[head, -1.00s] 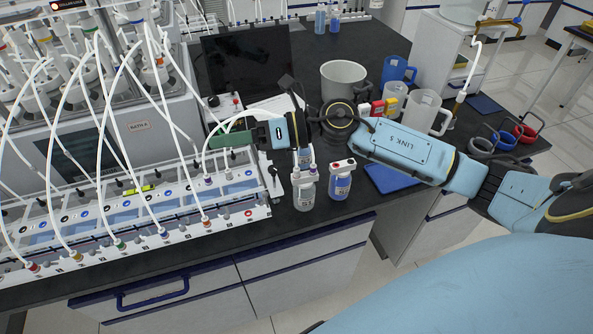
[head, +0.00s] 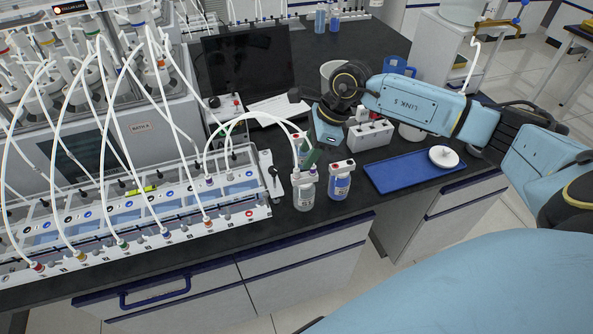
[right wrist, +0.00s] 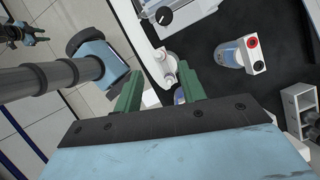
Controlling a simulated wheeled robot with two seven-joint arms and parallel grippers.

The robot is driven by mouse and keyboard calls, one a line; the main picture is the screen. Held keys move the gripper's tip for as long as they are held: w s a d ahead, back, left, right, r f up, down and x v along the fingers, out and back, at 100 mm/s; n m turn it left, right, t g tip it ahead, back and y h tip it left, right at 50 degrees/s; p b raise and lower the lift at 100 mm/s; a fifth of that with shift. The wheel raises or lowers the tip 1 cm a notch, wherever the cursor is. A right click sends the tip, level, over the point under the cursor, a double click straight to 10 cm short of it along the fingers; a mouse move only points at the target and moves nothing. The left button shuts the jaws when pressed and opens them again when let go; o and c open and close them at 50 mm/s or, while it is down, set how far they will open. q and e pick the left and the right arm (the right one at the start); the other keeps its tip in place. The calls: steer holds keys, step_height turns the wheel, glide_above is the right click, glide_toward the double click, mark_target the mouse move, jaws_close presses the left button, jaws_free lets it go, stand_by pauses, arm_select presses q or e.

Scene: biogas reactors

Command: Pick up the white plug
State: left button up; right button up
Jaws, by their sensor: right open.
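A small white round piece with a raised middle (head: 443,156) lies on the right part of the blue tray (head: 411,172); it may be the white plug, but I cannot tell for sure. My right gripper (head: 309,158) points down with its green fingers above and just behind the clear bottle (head: 304,190), well left of that white piece. In the right wrist view the green fingers (right wrist: 160,92) are apart, with nothing visibly held between them. A small dark and green part at that view's upper left may be my left gripper (right wrist: 38,38); its fingers are unclear.
A blue-labelled bottle (head: 341,181) stands just right of the clear one. A white rack (head: 371,135) is behind the tray. The long tube rack (head: 262,212), with several white hoses, fills the left. Bare black bench lies between bottles and tray.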

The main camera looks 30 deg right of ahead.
mark_target(298, 169)
steer(key=shift+p+x, duration=0.7)
steer(key=shift+x, duration=2.35)
steer(key=shift+r, duration=0.1)
jaws_close()
